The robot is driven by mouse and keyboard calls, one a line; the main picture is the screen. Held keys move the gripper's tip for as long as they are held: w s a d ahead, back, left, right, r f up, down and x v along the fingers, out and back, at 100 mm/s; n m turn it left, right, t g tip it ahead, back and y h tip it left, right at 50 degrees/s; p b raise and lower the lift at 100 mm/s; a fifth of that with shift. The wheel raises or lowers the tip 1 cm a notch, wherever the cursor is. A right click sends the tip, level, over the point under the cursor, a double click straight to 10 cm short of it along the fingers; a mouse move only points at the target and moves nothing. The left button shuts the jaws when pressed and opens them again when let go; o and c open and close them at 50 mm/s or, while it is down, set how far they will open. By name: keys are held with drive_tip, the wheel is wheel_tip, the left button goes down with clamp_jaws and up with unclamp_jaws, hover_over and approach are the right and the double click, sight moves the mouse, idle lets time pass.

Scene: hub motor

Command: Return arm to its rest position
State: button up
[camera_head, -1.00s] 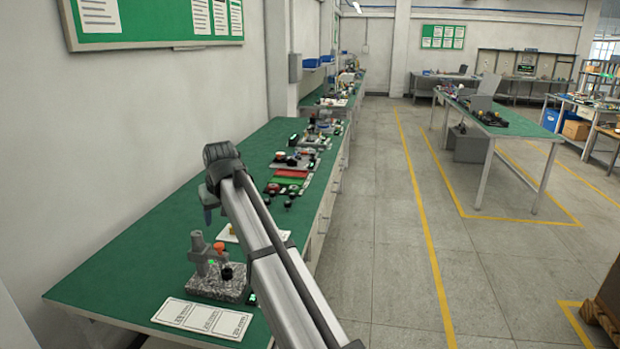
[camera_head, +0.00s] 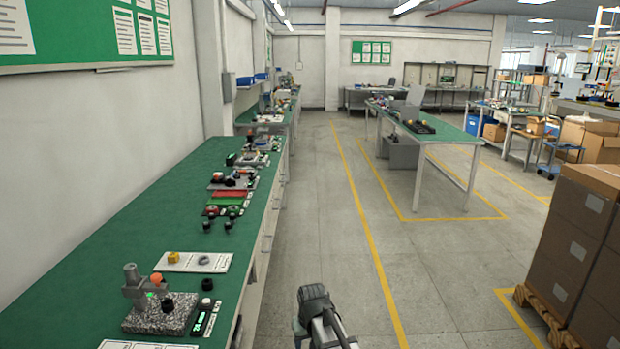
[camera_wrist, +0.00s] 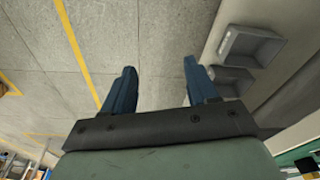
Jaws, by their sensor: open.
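My arm shows at the bottom centre of the head view, with its dark wrist end (camera_head: 313,293) over the grey floor, to the right of the green-topped bench (camera_head: 150,225). The fingertips are not clear in that view. In the wrist view my gripper (camera_wrist: 160,82) has its two blue fingers apart with nothing between them.
On the bench are a gauge stand on a speckled granite base (camera_head: 160,315), a white plate (camera_head: 192,262) with small parts, and several more devices farther back. Stacked brown boxes (camera_head: 570,250) on a pallet stand at right. The floor aisle (camera_head: 310,200) between is clear.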

drive_tip(key=s+d+f+m+g, duration=0.1)
drive_tip(key=s+d+f+m, duration=0.1)
drive_tip(key=s+d+f, duration=0.6)
drive_tip(key=s+d+f+m+g, duration=0.1)
drive_tip(key=s+d+f, duration=0.4)
drive_tip(key=d, duration=0.4)
drive_tip(key=s+f+g, duration=0.2)
drive_tip(key=s+f, duration=0.4)
drive_tip(key=s, duration=0.4)
drive_tip(key=s+f+g, duration=0.2)
drive_tip(key=s+f, duration=0.5)
drive_tip(key=s, duration=0.3)
drive_tip(key=s+f+g, duration=0.2)
drive_tip(key=s+f, duration=0.4)
drive_tip(key=s, duration=0.4)
drive_tip(key=shift+s+d+f+h, duration=0.15)
drive_tip(key=shift+s+d+h, duration=0.15)
drive_tip(key=shift+s, duration=0.1)
